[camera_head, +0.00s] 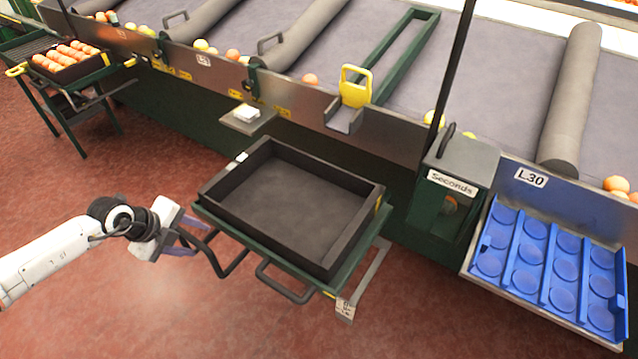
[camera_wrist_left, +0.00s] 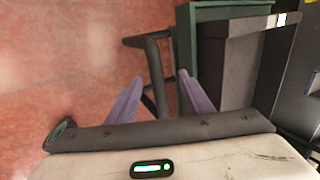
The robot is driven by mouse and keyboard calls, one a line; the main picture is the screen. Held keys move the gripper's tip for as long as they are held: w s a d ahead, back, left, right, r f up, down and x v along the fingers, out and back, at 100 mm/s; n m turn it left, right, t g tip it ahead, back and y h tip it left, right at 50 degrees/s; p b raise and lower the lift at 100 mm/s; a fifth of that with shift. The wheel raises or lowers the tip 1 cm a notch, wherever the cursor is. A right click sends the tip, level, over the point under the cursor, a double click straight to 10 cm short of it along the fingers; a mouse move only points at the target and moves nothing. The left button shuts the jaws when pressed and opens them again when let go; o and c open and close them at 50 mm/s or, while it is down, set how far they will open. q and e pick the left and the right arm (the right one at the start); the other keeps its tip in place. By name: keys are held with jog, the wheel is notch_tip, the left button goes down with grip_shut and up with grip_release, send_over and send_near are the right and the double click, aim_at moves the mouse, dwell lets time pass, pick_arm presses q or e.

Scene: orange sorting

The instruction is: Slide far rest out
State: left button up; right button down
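A black open tray (camera_head: 355,190) sits on a green rest (camera_head: 225,228) beside the sorting line. A bent black handle (camera_head: 212,262) sticks out from the rest's left end, and a second black handle (camera_head: 285,289) is on its front side. My left gripper (camera_head: 190,237) is at the left handle. In the left wrist view its two purple fingers (camera_wrist_left: 158,92) are apart, with the black handle bar (camera_wrist_left: 156,72) running between them. I cannot tell whether either finger touches the bar. The tray also shows in the left wrist view (camera_wrist_left: 225,65). My right gripper is not in view.
Another stand (camera_head: 75,75) with a tray of oranges is at the far left. A yellow-handled chute (camera_head: 355,88), a box labelled "Seconds" (camera_head: 455,185) and a blue cupped tray (camera_head: 545,265) line the conveyor. The red floor at front left is clear.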

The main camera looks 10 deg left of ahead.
pick_arm(q)
notch_tip(320, 180, up, 5)
jog(key=p, duration=0.5)
jog(key=shift+r, duration=1.05)
jog(key=shift+d, duration=0.15)
